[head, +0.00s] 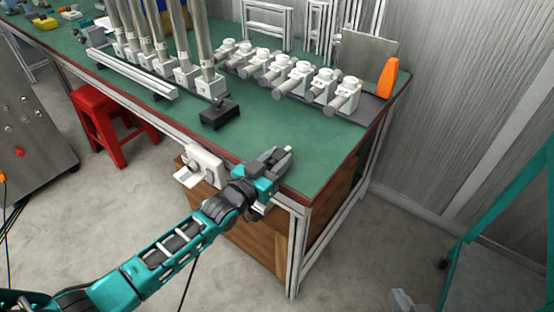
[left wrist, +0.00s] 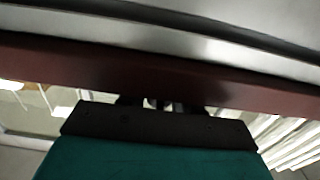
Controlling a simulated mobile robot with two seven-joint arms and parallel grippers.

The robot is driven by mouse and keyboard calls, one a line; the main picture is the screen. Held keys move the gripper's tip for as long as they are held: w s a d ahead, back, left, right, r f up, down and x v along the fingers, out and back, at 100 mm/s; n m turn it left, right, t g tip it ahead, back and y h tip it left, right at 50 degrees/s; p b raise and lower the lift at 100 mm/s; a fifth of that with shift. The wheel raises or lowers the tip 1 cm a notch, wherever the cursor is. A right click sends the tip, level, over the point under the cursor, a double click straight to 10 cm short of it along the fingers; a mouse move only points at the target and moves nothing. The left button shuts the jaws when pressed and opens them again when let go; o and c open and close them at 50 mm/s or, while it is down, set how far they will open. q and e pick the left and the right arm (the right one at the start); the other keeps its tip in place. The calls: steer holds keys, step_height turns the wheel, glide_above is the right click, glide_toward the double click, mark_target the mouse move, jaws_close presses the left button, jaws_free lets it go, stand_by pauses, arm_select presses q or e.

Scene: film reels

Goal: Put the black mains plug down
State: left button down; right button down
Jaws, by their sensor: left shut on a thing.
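My left gripper (head: 280,160) is over the green table top near its front right corner. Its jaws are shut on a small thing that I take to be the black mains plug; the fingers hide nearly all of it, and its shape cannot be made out. In the left wrist view, my gripper's dark and teal body fills the bottom, and the table's dark red edge (left wrist: 60,66) crosses behind it. A grey piece (head: 402,300) at the bottom edge of the head view may be my right gripper; its jaws cannot be made out.
A black block (head: 220,114) stands on the green table (head: 318,150) left of my left gripper. Several white fittings with grey rods (head: 292,76) and an orange object (head: 388,78) are behind. A white bracket (head: 203,165) is at the front edge. The green surface around my gripper is clear.

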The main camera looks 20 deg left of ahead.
arm_select(q)
steer(key=shift+s+f, duration=0.2)
steer(key=shift+f, duration=0.45)
steer(key=c, duration=0.8)
jaws_free()
steer(key=shift+s+r+p, duration=0.15)
steer(key=shift+r+p, duration=0.25)
steer(key=shift+r, duration=0.05)
steer(key=p+v, duration=0.2)
steer(key=v, duration=0.9)
steer(key=s+d+f+g+y, duration=0.1)
steer(key=s+g, duration=0.1)
steer(key=s, duration=0.2)
steer(key=s+d+f+g+y, duration=0.1)
steer(key=s+f+g, duration=0.1)
steer(key=s, duration=0.1)
steer(key=s+d+f+n+g+y, duration=0.1)
steer(key=s+d+f+g, duration=0.1)
steer(key=s, duration=0.2)
steer(key=shift+s+f, duration=0.2)
steer(key=shift+s, duration=0.2)
arm_select(e)
steer(key=shift+s+d+r, duration=0.15)
steer(key=shift+d+r, duration=0.2)
steer(key=shift+r, duration=0.2)
